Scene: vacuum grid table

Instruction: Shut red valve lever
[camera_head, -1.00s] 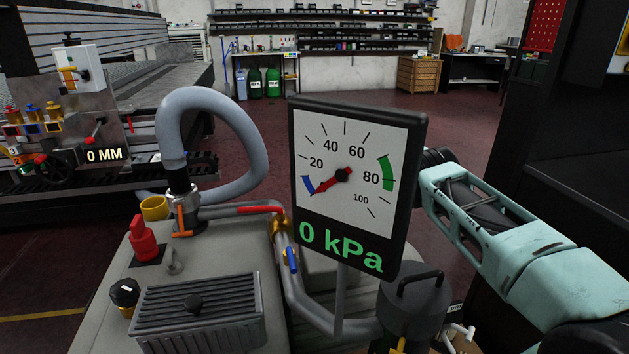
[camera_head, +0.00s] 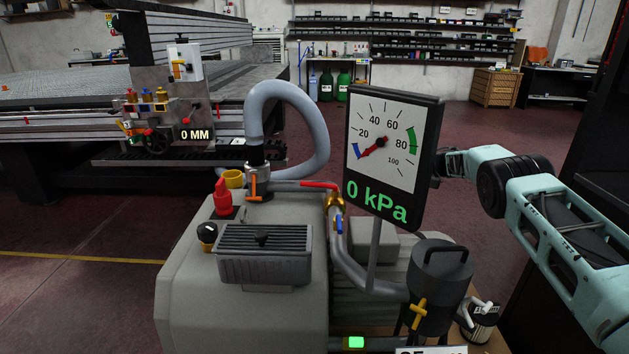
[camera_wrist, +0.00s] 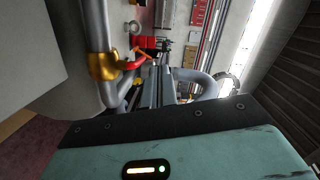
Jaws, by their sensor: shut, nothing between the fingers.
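The red valve lever (camera_head: 318,185) sticks out to the left, roughly level, from a brass valve (camera_head: 336,199) on the grey pipe behind the pump housing. In the wrist view the red lever (camera_wrist: 131,63) runs from the brass valve (camera_wrist: 102,67) toward the picture's middle. My gripper (camera_wrist: 157,70) shows there with its fingers together and empty, close to the lever's free end; I cannot tell whether they touch. In the head view my arm comes in from the right and passes behind the gauge panel, which hides my gripper.
The gauge panel (camera_head: 393,155) reads 0 kPa and stands between the valve and my arm. A blue lever (camera_head: 339,225) sits just below the brass valve. A thick grey hose (camera_head: 318,120) loops behind. A dark canister (camera_head: 440,275) stands at front right.

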